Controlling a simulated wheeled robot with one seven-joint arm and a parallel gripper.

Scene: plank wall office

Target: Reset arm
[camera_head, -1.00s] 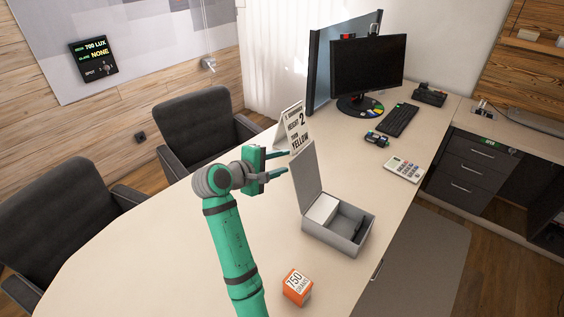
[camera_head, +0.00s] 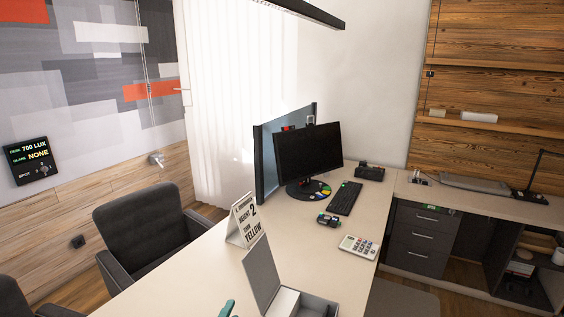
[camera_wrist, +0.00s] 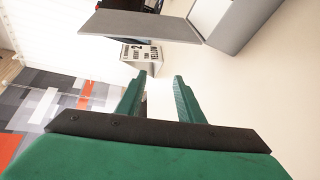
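My gripper (camera_wrist: 160,76) shows in the wrist view with its two green fingers apart and nothing between them. In the head view only a small green piece of my arm or gripper shows at the bottom edge; the rest is out of frame. The grey box (camera_head: 318,304) stands on the desk with its lid (camera_head: 262,272) raised. The lid also shows in the wrist view (camera_wrist: 140,26), beyond my fingertips. The white folded sign (camera_head: 244,218), reading "HEIGHT 2" and "TURN YELLOW", stands behind the box and also shows in the wrist view (camera_wrist: 142,52).
The desk (camera_head: 190,270) is clear left of the box. A calculator (camera_head: 359,246), a small dark device (camera_head: 329,220), a keyboard (camera_head: 345,198) and a monitor (camera_head: 308,150) stand farther back. A dark chair (camera_head: 145,230) is at the left. A wall panel (camera_head: 32,160) reads "700 LUX" and "NONE".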

